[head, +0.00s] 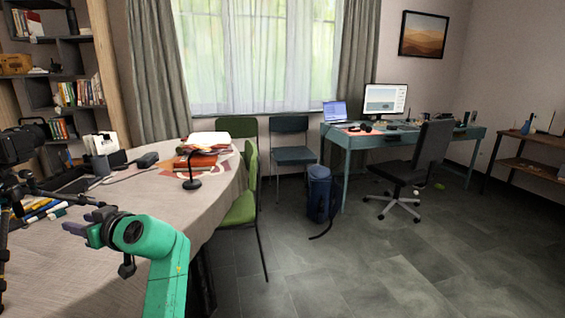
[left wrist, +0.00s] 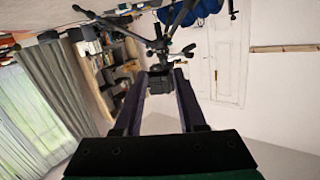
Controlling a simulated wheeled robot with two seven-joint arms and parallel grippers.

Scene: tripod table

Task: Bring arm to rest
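My left gripper (head: 78,228) is at the end of the green arm, over the near part of the round table (head: 110,285), with its fingers pointing left. In the left wrist view, which is upside down, its two dark fingers (left wrist: 160,82) stand apart with a gap between them. Nothing is visibly held. A black camera on a tripod (left wrist: 160,52) shows past the fingertips in that view; I cannot tell the exact distance. In the head view the camera (head: 20,145) is at the left edge, apart from the gripper. My right gripper is not in view.
Markers (head: 42,210) lie on the table beside the tripod, near my gripper. A small black stand (head: 191,170) and papers with a red book (head: 200,160) are farther back. A green chair (head: 243,205) stands at the table's right. The floor (head: 400,260) at the right is clear.

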